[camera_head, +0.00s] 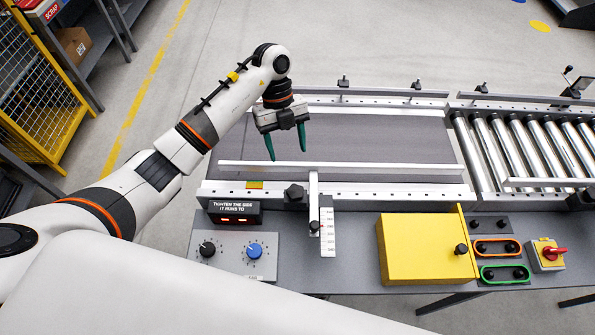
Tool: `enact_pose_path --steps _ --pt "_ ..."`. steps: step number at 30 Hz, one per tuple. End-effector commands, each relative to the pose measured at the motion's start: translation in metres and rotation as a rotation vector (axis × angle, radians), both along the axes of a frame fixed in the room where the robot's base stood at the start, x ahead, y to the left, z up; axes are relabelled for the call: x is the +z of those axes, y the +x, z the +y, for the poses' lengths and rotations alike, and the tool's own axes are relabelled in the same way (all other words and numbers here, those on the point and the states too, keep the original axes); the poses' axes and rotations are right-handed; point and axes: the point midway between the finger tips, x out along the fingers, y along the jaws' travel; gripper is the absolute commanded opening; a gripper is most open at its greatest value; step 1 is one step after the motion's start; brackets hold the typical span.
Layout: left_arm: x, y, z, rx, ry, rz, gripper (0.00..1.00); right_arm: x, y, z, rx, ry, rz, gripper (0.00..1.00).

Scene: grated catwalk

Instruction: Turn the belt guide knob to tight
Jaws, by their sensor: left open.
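A white guide rail (390,168) runs along the near side of the dark belt (385,140). A white bracket arm (314,190) comes from it toward me, with a small black knob (314,226) at its near end, beside a white scale (328,240). A larger black knob (294,193) sits on the conveyor's near frame, just left of the bracket. I cannot tell which knob the task means, nor read a tight mark. My left gripper (288,152) is open and empty, its green fingers pointing down above the belt, beyond the knobs. My right gripper is out of view.
A panel with a black knob (207,249) and a blue dial (254,251) stands below a dark sign box (234,213). A yellow box (424,248), push buttons and a red switch (554,253) are to the right. Rollers (530,145) continue the conveyor. A yellow cage (35,90) stands left.

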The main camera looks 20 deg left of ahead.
Motion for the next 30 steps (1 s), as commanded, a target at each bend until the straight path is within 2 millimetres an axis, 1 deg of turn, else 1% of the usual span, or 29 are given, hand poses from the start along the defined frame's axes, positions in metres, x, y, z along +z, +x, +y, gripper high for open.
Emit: enact_pose_path --steps 1,4,6,8,11,14,15,18,19,23,29,30 --pt "-0.006 -0.003 -0.003 0.000 -0.002 0.004 0.61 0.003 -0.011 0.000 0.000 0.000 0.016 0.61" --pt "-0.023 -0.010 -0.008 -0.002 -0.004 0.004 0.61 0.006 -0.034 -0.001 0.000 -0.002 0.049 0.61" --pt "-0.036 -0.014 -0.011 -0.001 -0.005 0.005 0.61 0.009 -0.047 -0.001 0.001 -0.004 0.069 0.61" --pt "-0.047 -0.018 -0.014 -0.003 -0.005 0.005 0.61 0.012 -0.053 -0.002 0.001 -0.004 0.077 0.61" --pt "-0.065 -0.023 -0.019 -0.002 -0.006 0.003 0.61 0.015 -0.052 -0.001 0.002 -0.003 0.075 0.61" --pt "-0.081 -0.028 -0.023 -0.002 -0.007 0.002 0.61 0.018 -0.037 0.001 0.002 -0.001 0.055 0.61" --pt "-0.085 -0.029 -0.025 -0.002 -0.007 0.001 0.61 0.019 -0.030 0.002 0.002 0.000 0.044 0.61" --pt "-0.095 -0.032 -0.027 -0.002 -0.007 0.001 0.61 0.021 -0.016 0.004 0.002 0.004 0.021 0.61" --pt "-0.097 -0.032 -0.027 -0.002 -0.007 0.000 0.61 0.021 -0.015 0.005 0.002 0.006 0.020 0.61" --pt "-0.101 -0.033 -0.028 -0.003 -0.006 -0.002 0.61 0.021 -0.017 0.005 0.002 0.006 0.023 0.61" --pt "-0.101 -0.033 -0.028 -0.003 -0.006 -0.003 0.61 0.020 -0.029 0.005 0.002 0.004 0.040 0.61" --pt "-0.101 -0.033 -0.028 -0.003 -0.006 -0.003 0.59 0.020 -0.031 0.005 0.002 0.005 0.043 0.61"
